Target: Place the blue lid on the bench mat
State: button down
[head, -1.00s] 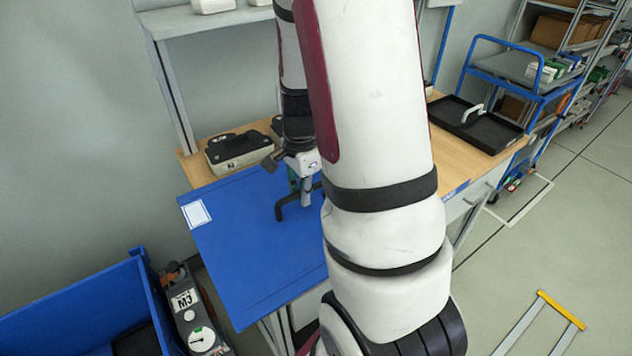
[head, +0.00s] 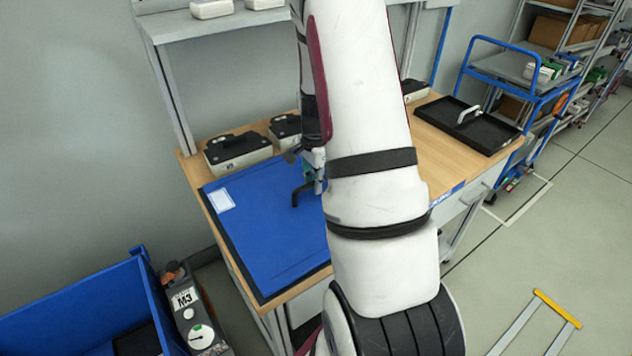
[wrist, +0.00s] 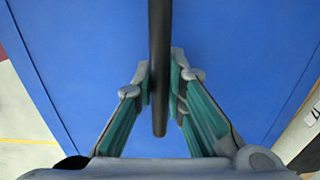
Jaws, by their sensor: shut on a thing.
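The blue lid (head: 265,225) is a wide flat panel with a white label at its far left corner and a black handle (head: 299,196). It lies level over the wooden bench, and a dark strip, seemingly the bench mat (head: 231,254), shows along its left and front edges. I cannot tell whether the lid touches it. My gripper (head: 315,172) is shut on the handle. In the wrist view, my gripper (wrist: 160,85) has its fingers on both sides of the dark handle bar, with the blue lid (wrist: 75,45) filling the background. My arm hides the lid's right part.
Black-topped boxes (head: 238,152) stand along the bench's back edge, close to the lid. A black tray (head: 467,124) lies at the bench's right. A blue bin (head: 85,305) and a grey device (head: 193,312) are at lower left. A blue cart (head: 520,70) stands beyond.

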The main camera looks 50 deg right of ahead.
jog(key=c, duration=1.6)
grip_release()
jog(key=shift+c, duration=0.2)
jog(key=a+r+n+t+b, duration=0.1)
jog(key=a+r+n, duration=0.35)
jog(key=r, duration=1.25)
jog(key=s+a+r+n+t, duration=0.1)
jog(key=s+a+r+n, duration=0.2)
jog(key=a, duration=0.5)
jog(key=s+a+r+n+t, duration=0.1)
jog(key=s+a+r+n, duration=0.3)
jog(key=s+a+n, duration=0.2)
jog(key=s+a+r+n+t, duration=0.2)
jog(key=s+a+r+n, duration=0.1)
jog(key=a+n, duration=0.4)
jog(key=s+a, duration=0.1)
jog(key=a, duration=0.2)
jog(key=shift+s+r, duration=0.15)
jog(key=shift+r, duration=0.2)
jog(key=shift+n, duration=0.25)
